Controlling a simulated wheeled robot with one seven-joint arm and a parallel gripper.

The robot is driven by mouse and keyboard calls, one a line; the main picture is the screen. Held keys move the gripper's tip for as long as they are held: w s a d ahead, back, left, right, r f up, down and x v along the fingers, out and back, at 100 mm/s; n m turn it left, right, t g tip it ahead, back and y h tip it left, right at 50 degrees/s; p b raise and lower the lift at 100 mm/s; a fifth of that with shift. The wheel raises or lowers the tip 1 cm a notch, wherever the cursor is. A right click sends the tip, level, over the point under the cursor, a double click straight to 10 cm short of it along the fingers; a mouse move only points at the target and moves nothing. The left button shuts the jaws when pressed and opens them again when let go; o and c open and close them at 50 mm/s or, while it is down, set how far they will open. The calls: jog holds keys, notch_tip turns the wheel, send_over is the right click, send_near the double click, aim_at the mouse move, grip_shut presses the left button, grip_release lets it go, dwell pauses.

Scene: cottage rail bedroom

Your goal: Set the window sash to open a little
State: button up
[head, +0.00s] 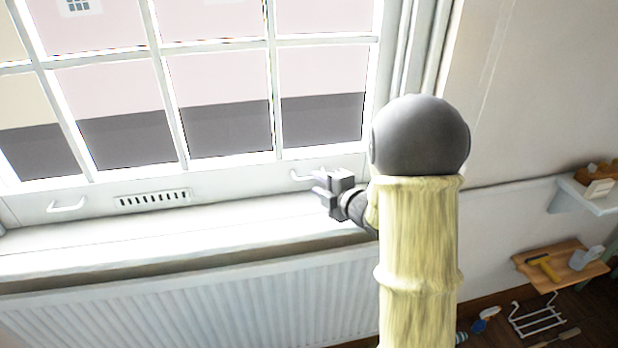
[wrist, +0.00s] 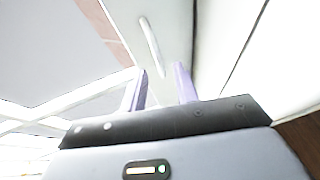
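The white window sash (head: 230,185) has several panes and a bottom rail that appears to rest down at the sill. The rail carries two white pull handles, a left one (head: 67,207) and a right one (head: 304,177). My gripper (head: 319,184) is beside the right handle, just above the sill. In the wrist view my gripper (wrist: 160,75) has its two pale fingers apart with nothing between them. The right handle (wrist: 151,45) shows ahead of the fingertips, roughly lined up with the gap. Whether a finger touches it I cannot tell.
A white sill (head: 200,230) runs below the sash, with a ribbed radiator (head: 210,300) under it. A slotted vent (head: 152,199) is on the rail. At right are a small wall shelf (head: 590,196) and a wooden surface (head: 560,265) with tools. A white rack (head: 537,315) is on the floor.

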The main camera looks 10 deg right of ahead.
aim_at(309, 178)
jog(key=x, duration=0.5)
jog(key=shift+w+f, duration=0.1)
grip_shut()
